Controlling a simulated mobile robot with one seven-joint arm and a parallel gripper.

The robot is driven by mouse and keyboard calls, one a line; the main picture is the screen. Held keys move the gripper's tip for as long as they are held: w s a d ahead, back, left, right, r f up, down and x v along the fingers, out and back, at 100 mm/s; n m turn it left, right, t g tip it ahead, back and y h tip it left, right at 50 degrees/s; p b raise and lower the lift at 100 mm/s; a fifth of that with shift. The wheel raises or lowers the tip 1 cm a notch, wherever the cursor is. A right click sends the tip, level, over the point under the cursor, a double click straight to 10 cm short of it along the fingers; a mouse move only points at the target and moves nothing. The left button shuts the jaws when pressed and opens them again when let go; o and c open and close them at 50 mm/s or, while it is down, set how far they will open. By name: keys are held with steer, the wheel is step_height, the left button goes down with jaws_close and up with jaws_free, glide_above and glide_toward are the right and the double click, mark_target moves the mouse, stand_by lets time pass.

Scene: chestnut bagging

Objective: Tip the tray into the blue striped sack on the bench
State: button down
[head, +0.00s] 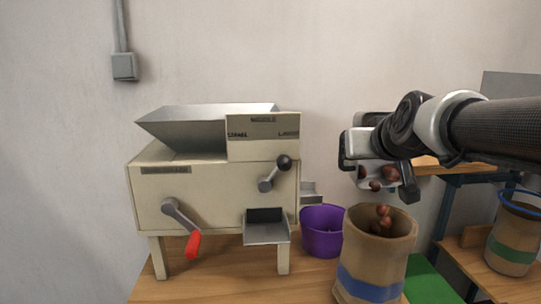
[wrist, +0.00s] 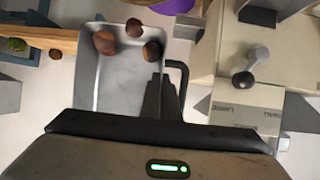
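The blue striped sack (head: 372,290) stands upright and open on the bench (head: 235,291). My gripper (head: 372,143) is above the sack and appears shut on the metal tray (head: 364,179); its fingertips are hard to make out. The tray is tilted over the sack's mouth. Chestnuts (head: 390,174) are at its lower edge, and others (head: 383,217) are in the air at the sack's mouth. In the wrist view the tray (wrist: 118,85) is mostly bare, with a few chestnuts (wrist: 105,42) near its far lip. The sack's inside is hidden.
A cream sorting machine (head: 205,195) with a hopper and a red-handled crank stands left. A purple tub (head: 321,231) sits between it and the sack. A green-striped sack (head: 512,245) stands at the far right. A green surface (head: 428,282) lies right of the blue striped sack.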

steer(key=shift+s+d+f+t, duration=0.1)
steer(key=shift+s+t, duration=0.6)
steer(key=shift+t, duration=0.4)
steer(key=shift+s+t, duration=0.65)
steer(key=shift+t, duration=0.45)
